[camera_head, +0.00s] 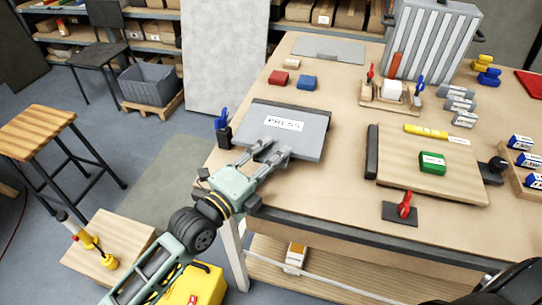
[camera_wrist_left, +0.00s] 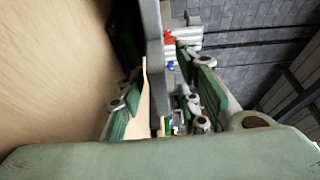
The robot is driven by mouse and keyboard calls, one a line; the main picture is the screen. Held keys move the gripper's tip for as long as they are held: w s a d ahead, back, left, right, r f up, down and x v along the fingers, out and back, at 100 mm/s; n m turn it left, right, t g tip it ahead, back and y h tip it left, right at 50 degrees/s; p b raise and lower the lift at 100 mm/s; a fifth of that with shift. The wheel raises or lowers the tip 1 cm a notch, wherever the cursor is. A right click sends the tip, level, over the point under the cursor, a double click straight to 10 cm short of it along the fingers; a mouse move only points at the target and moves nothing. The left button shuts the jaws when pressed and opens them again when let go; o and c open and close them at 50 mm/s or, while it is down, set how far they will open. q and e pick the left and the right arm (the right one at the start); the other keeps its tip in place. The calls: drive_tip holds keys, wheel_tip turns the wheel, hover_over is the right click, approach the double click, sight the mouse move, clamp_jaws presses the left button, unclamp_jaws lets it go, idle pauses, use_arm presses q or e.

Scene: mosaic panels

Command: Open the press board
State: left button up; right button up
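The press board (camera_head: 312,143) is a grey panel with a white "PRESS" label, near the table's left front edge. Its upper panel looks close to flat over the base; any small gap is hard to judge. My left gripper (camera_head: 272,152) is at the board's front edge. In the left wrist view its fingers (camera_wrist_left: 163,75) stand apart, one on each side of a thin grey panel edge (camera_wrist_left: 152,45). A gap shows beside the right-hand finger, so it does not look clamped. My right gripper is not in view.
A blue-handled tool in a dark holder (camera_head: 224,137) stands just left of the press board.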

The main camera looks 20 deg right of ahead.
use_arm(q)
clamp_jaws()
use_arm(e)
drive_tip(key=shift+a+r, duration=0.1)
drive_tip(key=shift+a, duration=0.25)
